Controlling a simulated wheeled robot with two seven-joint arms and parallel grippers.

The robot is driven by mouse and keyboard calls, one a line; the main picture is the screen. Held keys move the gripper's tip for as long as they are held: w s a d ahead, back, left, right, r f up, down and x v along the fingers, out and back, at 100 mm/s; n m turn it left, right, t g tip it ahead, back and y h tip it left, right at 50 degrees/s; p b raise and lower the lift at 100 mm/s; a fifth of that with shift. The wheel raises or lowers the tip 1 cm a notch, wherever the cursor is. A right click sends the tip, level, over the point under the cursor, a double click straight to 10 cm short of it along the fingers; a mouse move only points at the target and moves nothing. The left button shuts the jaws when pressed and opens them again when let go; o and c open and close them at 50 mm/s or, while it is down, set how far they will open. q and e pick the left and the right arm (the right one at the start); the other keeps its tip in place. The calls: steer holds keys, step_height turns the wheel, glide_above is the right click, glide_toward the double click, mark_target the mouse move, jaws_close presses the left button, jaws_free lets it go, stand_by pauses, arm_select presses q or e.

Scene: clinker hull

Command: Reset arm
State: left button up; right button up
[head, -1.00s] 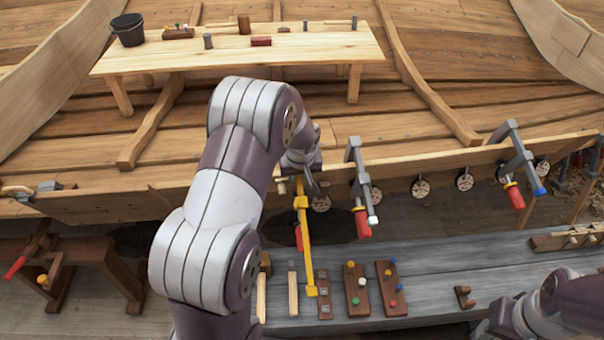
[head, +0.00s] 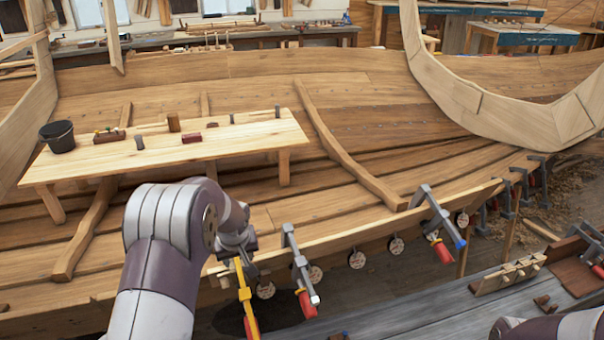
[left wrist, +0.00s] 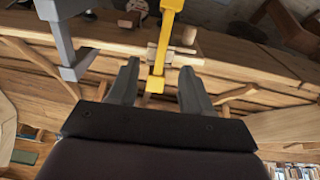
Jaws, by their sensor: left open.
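My left arm reaches to the edge plank of the hull (head: 385,231). My left gripper (head: 240,250) is at the top of a yellow clamp (head: 247,300) on that edge; my wrist partly hides it. In the left wrist view my left gripper (left wrist: 157,88) has its two fingers spread, with the yellow clamp (left wrist: 164,45) between them and a gap on each side. I cannot tell whether a finger touches it. Part of my right arm shows at the lower right; its gripper is out of view.
A grey clamp with a red handle (head: 304,303) hangs close to the right of my left gripper. Another grey clamp (head: 438,225) is farther right. A plank table (head: 240,140) with a black bucket (head: 58,136) stands inside the hull. A grey bench (head: 420,312) is at the lower right.

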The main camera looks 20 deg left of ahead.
arm_select(q)
steer(key=s+d+m+b, duration=0.1)
steer(key=s+d+m, duration=0.1)
steer(key=s+d, duration=0.2)
steer(key=s+d+m+g+h+b, duration=0.1)
steer(key=s+d, duration=0.4)
steer(key=s, duration=0.6)
steer(key=s+d+m+g+h+b, duration=0.1)
steer(key=s+d+m, duration=0.3)
steer(key=s, duration=0.3)
steer(key=shift+s+d+b, duration=0.25)
steer(key=shift+s+b, duration=0.05)
steer(key=shift+b, duration=0.1)
steer(key=shift+s+f, duration=0.1)
